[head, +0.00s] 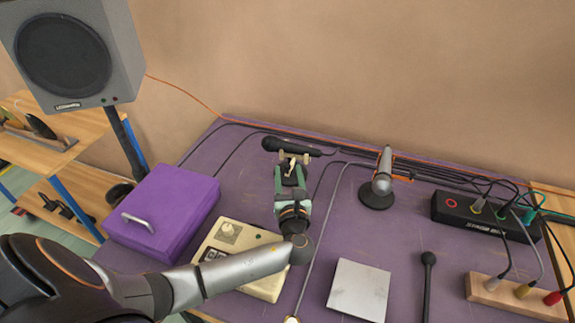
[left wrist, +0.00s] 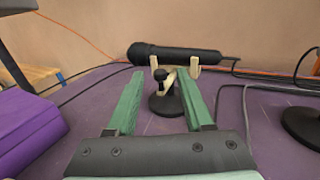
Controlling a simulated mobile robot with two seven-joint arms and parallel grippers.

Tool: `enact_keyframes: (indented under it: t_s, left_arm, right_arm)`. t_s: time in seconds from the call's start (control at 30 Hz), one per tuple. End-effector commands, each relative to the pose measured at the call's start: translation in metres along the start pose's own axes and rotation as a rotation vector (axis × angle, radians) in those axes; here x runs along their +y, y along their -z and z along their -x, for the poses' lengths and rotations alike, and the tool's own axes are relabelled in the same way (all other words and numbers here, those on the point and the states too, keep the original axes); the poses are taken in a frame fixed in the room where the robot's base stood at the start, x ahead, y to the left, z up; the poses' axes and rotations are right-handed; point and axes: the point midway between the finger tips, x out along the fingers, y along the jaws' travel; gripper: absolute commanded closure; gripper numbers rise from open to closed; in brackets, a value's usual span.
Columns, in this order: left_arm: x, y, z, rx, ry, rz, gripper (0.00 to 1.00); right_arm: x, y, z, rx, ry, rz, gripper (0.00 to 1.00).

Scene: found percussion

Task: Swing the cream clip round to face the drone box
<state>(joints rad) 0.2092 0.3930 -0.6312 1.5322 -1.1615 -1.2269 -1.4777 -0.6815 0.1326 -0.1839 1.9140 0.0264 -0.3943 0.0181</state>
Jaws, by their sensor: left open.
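The cream clip (head: 305,159) sits on a small stand with a round black base (left wrist: 166,104). A black microphone (head: 287,146) lies across at the clip, its head pointing left. In the left wrist view the clip's (left wrist: 194,65) two cream prongs stand at the microphone (left wrist: 175,54). My left gripper (head: 291,176) has green fingers, spread apart on the near side of the clip. In the left wrist view the stand shows between and beyond the fingertips (left wrist: 162,77). A cream box with a knob (head: 228,232), possibly the drone box, is partly hidden under my left arm. My right gripper is out of view.
A purple box (head: 165,208) stands at left. A silver microphone on a stand (head: 382,175) stands right of the clip. Cables run along the table's back. A grey pad (head: 358,290), black mallet (head: 428,275), black power unit (head: 485,217) and wooden jack block (head: 513,298) lie right.

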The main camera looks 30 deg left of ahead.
Motion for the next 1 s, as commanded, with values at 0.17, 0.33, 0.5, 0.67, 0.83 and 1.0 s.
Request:
enact_keyframes:
  t_s: [0.17,0.33,0.5,0.67,0.83,1.0]
  left_arm:
    - [0.0,0.0,-0.024,-0.001,0.0,0.0,0.48]
    - [0.0,0.0,-0.032,0.0,0.0,0.0,0.48]
    - [0.0,0.0,-0.033,0.001,0.0,0.0,0.48]
    - [0.0,0.0,-0.033,0.001,0.0,0.0,0.57]
    - [0.0,0.0,-0.032,0.001,0.001,0.0,0.76]
    - [0.0,0.0,-0.032,0.001,0.001,0.0,0.95]
  right_arm:
    - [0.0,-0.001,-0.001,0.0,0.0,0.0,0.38]
    - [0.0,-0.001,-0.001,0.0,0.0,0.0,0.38]
    - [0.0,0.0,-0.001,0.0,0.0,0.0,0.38]
    - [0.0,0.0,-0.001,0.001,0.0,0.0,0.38]
    - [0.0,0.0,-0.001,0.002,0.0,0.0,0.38]
    - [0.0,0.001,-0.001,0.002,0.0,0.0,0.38]
